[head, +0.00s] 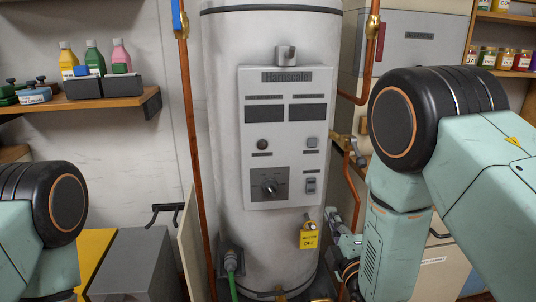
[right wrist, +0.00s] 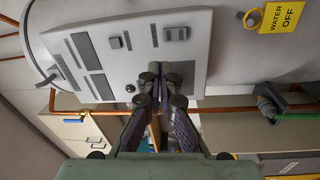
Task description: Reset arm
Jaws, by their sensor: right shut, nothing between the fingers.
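My right arm (head: 400,215) reaches forward on the right of the head view. Its gripper (head: 338,222) hangs low, just right of the water heater (head: 225,120), partly hidden by the arm. In the right wrist view the fingers (right wrist: 163,88) are together and empty. They appear in front of the heater's control panel (right wrist: 105,60); whether they touch it I cannot tell. Only my left arm's shoulder and upper part (head: 35,215) show at the lower left; the left gripper is out of view.
Copper pipes (head: 190,130) flank the heater. A yellow "water off" tag (head: 309,238) hangs from its lower front, close to the right gripper. A shelf (head: 100,103) with bottles is at left. A grey box (head: 135,262) stands below. A cabinet (head: 405,40) is behind the right arm.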

